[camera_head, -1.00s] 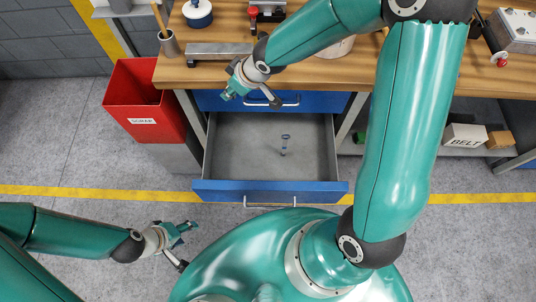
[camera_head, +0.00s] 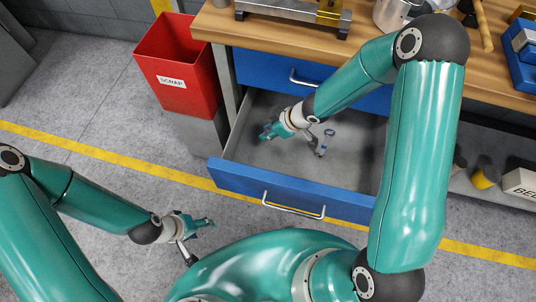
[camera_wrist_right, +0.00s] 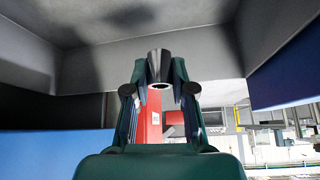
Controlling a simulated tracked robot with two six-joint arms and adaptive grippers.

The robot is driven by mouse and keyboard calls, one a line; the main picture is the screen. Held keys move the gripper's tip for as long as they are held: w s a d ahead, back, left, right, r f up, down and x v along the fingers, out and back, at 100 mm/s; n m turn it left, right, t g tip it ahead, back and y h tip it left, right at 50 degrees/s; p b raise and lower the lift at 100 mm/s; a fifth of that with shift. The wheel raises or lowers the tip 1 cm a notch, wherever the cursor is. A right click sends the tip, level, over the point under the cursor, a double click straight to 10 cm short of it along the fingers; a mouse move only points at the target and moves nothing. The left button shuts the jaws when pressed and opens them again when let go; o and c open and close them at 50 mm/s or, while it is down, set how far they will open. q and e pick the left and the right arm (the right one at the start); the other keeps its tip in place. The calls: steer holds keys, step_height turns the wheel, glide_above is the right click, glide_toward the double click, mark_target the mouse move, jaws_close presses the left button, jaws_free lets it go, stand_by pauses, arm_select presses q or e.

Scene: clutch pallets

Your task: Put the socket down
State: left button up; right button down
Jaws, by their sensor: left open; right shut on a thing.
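The socket (camera_wrist_right: 158,64) is a small grey metal cylinder with a dark open end. In the right wrist view it sits between the two fingertips of my right gripper (camera_wrist_right: 159,80), which is shut on it. In the head view my right gripper (camera_head: 268,131) is at the open drawer, over the left part of its grey interior (camera_head: 262,155); the socket is too small to make out there. The gap between socket and drawer floor cannot be told. My left gripper (camera_head: 204,222) is open and empty, in front of the drawer to the left.
The drawer's blue front (camera_head: 240,184) has a handle. A red scrap bin (camera_head: 178,75) stands left of the workbench (camera_head: 217,22). The drawer's front left floor is bare.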

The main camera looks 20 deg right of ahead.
steer(key=b, duration=0.3)
glide_above(264, 151)
steer(key=s+d, duration=0.1)
steer(key=f, duration=0.6)
steer(key=shift+d+f, duration=0.2)
arm_select(q)
step_height(264, 151, down, 7)
steer(key=b, duration=0.2)
arm_select(e)
steer(key=shift+f, duration=2.4)
arm_select(q)
steer(key=shift+b, duration=0.3)
arm_select(e)
steer(key=shift+s, duration=0.1)
steer(key=shift+f, duration=0.25)
steer(key=c, duration=1)
jaws_free()
steer(key=shift+r, duration=0.1)
arm_select(q)
steer(key=shift+f, duration=0.1)
arm_select(e)
steer(key=shift+r, duration=0.1)
